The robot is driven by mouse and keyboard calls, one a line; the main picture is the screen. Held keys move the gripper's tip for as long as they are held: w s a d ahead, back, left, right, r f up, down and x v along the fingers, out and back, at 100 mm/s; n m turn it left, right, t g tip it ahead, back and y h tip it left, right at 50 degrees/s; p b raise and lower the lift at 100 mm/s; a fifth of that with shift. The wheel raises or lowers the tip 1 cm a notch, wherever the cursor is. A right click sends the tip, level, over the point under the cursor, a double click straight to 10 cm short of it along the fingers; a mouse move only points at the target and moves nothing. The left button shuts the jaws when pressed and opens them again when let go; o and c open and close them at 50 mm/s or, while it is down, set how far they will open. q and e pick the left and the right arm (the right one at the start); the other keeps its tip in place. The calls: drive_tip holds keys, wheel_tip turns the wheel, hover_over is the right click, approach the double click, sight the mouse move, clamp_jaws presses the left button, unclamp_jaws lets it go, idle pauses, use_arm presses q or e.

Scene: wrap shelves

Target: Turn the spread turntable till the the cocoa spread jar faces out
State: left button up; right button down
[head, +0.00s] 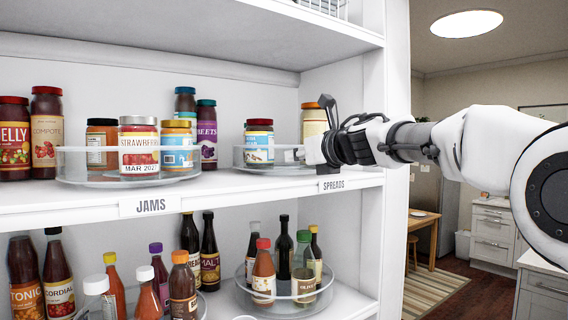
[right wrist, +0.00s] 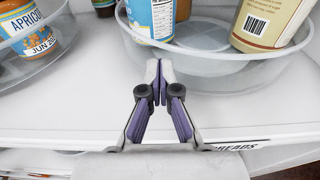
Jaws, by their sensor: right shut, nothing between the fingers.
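The spreads turntable (head: 240,158) is a clear round tray on the shelf above the SPREADS label; its near rim also shows in the right wrist view (right wrist: 215,55). A jar with a blue and white label (head: 258,148) stands on it at the left. A taller jar with an orange lid and tan label (head: 314,118) stands further back, partly hidden by my gripper. In the right wrist view a tan-labelled jar (right wrist: 268,22) shows a barcode. I cannot tell which jar is cocoa spread. My right gripper (right wrist: 158,72) is shut and empty at the near rim; contact is unclear.
The jams turntable (head: 75,168) with several jars stands to the left on the same shelf. A shelf side wall (head: 372,100) rises close to my right arm. Bottles stand on the shelf below. The shelf front between the turntables is clear.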

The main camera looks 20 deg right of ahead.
drive_tip(key=shift+s+d, duration=0.15)
drive_tip(key=shift+d, duration=0.45)
drive_tip(key=shift+s+d, duration=0.15)
drive_tip(key=shift+d, duration=0.4)
drive_tip(key=shift+w+d, duration=0.1)
drive_tip(key=shift+d, duration=0.25)
drive_tip(key=shift+w+d+p, duration=0.1)
drive_tip(key=shift+d+p, duration=0.25)
drive_tip(key=shift+d, duration=0.45)
